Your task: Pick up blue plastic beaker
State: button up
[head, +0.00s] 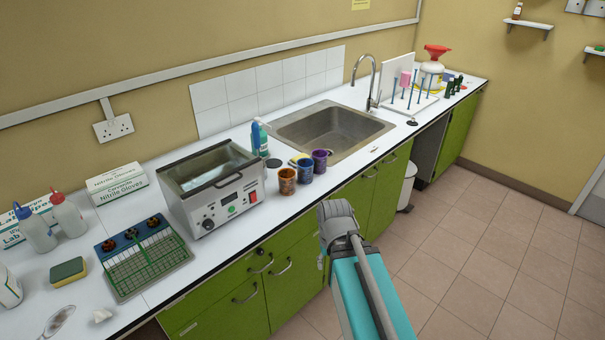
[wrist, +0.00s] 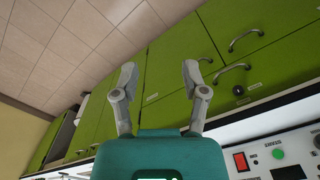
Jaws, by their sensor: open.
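The blue plastic beaker (head: 305,171) stands upright on the white counter in the head view. It is between an orange-brown beaker (head: 287,181) on its left and a purple beaker (head: 319,160) on its right. My gripper (head: 338,212) is in front of the counter edge, below and to the right of the beakers and apart from them. The wrist view shows its two grey fingers (wrist: 159,78) spread open with nothing between them. No beaker shows in the wrist view.
A water bath (head: 212,186) stands left of the beakers, and a blue-green bottle (head: 261,139) behind them. The sink (head: 332,131) is behind and right. Green cabinets (head: 292,277) lie under the counter. The tiled floor (head: 487,258) at right is clear.

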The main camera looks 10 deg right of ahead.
jog(key=o, duration=0.4)
jog(key=shift+w+a+f, duration=0.1)
jog(key=shift+w+f, duration=0.05)
jog(key=shift+w, duration=0.05)
jog(key=shift+o, duration=0.7)
jog(key=w+a+f+m+t+y+b, duration=0.2)
jog(key=w+m+b, duration=0.1)
jog(key=w, duration=0.2)
jog(key=w+a+f+m+t+y+b, duration=0.1)
jog(key=w+a+m+t+y+b, duration=0.1)
jog(key=w, duration=0.4)
jog(key=shift+a+f+m+y+b, duration=0.3)
jog(key=shift+a+f+m+b, duration=0.05)
jog(key=shift+m+b, duration=0.5)
jog(key=m+t+b, duration=1.4)
jog(key=m, duration=1.4)
send_near(308, 176)
jog(key=shift+w+a+r+n+h, duration=0.2)
jog(key=shift+r+n+h, duration=0.05)
jog(key=shift+r+h, duration=0.15)
jog(key=shift+x, duration=4.35)
jog(key=shift+w+f, duration=0.1)
jog(key=shift+f, duration=0.1)
